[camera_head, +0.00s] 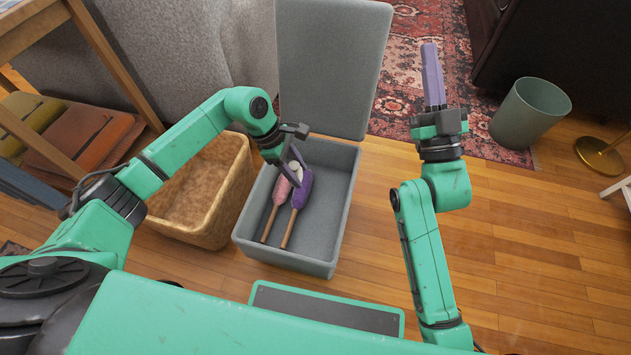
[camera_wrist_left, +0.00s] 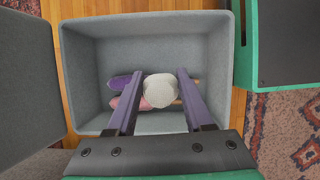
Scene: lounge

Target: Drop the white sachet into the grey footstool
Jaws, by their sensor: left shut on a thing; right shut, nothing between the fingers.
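The grey footstool (camera_head: 330,225) stands open on the wood floor, its lid raised at the back. It also shows in the left wrist view (camera_wrist_left: 95,50). My left gripper (camera_head: 291,167) is over the open box, pointing down. It is shut on the white sachet (camera_wrist_left: 160,90), a small pale rounded thing, which shows in the head view (camera_head: 295,168) between the fingers. Below it, a purple duster-like thing (camera_head: 302,188) and a pink one (camera_head: 281,190) lie in the box, with wooden handles. My right gripper (camera_head: 432,75) is shut and empty, pointing up, right of the lid.
A woven basket (camera_head: 205,195) stands just left of the footstool. A green-grey bin (camera_head: 530,113) stands at the right by a patterned rug (camera_head: 410,60). A wooden table (camera_head: 95,55) is at the upper left. Floor right of the footstool is clear.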

